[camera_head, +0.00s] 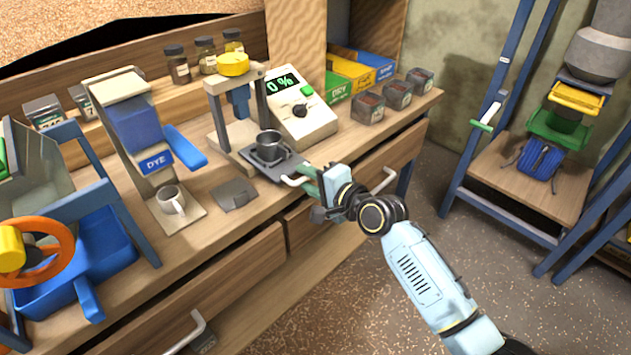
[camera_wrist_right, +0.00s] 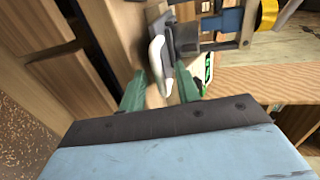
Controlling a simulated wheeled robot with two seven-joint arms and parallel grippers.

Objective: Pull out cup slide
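The cup slide (camera_head: 262,166) is a dark flat plate under a small press frame (camera_head: 240,100) on the bench. A dark metal cup (camera_head: 268,148) stands upright on it. Its pale handle (camera_head: 297,181) points toward the bench's front edge; it also shows in the right wrist view as a pale bar (camera_wrist_right: 157,62). My right gripper (camera_head: 316,180) is at this handle. In the right wrist view its green fingers (camera_wrist_right: 161,92) stand apart on either side of the handle's near end, with gaps visible. Whether either finger touches it is unclear. My left gripper is not in view.
A display box reading 0 % (camera_head: 300,105) stands right of the press. A DYE dispenser (camera_head: 140,130) with a light mug (camera_head: 172,203) is left. Drawers (camera_head: 235,275) lie below the bench edge. Open floor (camera_head: 400,270) lies in front; a blue-framed stand (camera_head: 540,170) is right.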

